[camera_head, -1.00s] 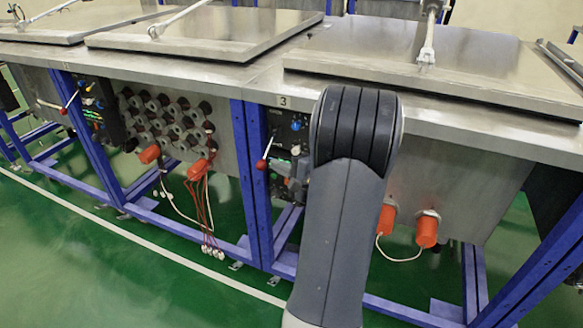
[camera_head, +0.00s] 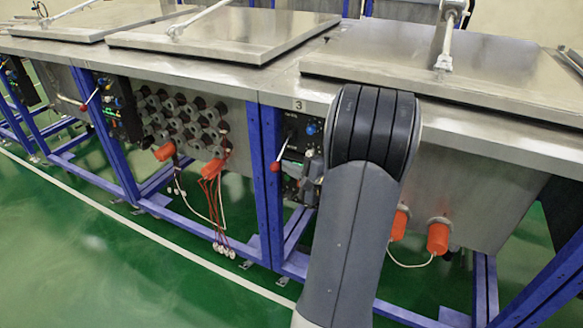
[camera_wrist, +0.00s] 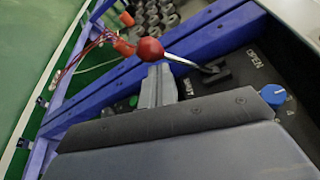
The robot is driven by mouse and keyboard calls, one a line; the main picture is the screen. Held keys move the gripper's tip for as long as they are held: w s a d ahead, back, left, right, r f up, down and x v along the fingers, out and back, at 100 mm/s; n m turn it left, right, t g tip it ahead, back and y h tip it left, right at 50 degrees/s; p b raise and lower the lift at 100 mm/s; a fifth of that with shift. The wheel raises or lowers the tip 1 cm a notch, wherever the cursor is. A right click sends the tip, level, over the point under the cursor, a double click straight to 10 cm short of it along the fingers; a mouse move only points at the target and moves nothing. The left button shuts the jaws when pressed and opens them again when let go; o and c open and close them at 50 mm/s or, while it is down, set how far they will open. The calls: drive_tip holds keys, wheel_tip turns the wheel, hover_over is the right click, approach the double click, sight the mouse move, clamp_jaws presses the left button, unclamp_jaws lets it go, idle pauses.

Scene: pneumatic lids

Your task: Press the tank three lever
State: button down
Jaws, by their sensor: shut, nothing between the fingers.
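The tank three lever is a thin rod with a red ball knob (camera_head: 276,166), on the dark control panel (camera_head: 298,140) under the number 3. In the wrist view the red ball (camera_wrist: 150,49) is large, and its rod runs right into a slot beside the word OPEN. My gripper (camera_wrist: 156,84) is shut and empty, its grey fingers just below the ball in that picture. Whether they touch the ball or rod I cannot tell. In the head view my gripper (camera_head: 303,184) shows just right of the ball, partly hidden by my arm.
A blue knob (camera_wrist: 273,95) sits on the panel. A blue frame post (camera_head: 266,170) stands left of the lever. The tank three lid (camera_head: 400,75) lies shut above. Orange plugs (camera_head: 438,238) stick out at the lower right. Green floor is clear in front.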

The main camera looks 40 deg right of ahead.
drive_tip(key=shift+a+r, duration=0.1)
drive_tip(key=shift+r, duration=0.05)
wheel_tip(320, 180, up, 8)
drive_tip(key=m+g+y+p, duration=0.25)
drive_tip(key=m+p, duration=0.45)
drive_tip(key=p, duration=0.7)
drive_tip(key=a+v, duration=0.1)
drive_tip(key=v, duration=0.9)
drive_tip(key=shift+s+b, duration=0.35)
drive_tip(key=shift+s, duration=0.2)
drive_tip(key=shift+w+d+f, duration=0.1)
drive_tip(key=shift+f, duration=0.15)
drive_tip(key=w+a+f+n+t+h+b, duration=0.1)
drive_tip(key=w+f+n+t+h+b, duration=0.1)
drive_tip(key=w+f+n+b, duration=0.4)
drive_tip(key=w+f+b, duration=0.4)
drive_tip(key=b, duration=0.2)
drive_tip(key=shift+a, duration=0.4)
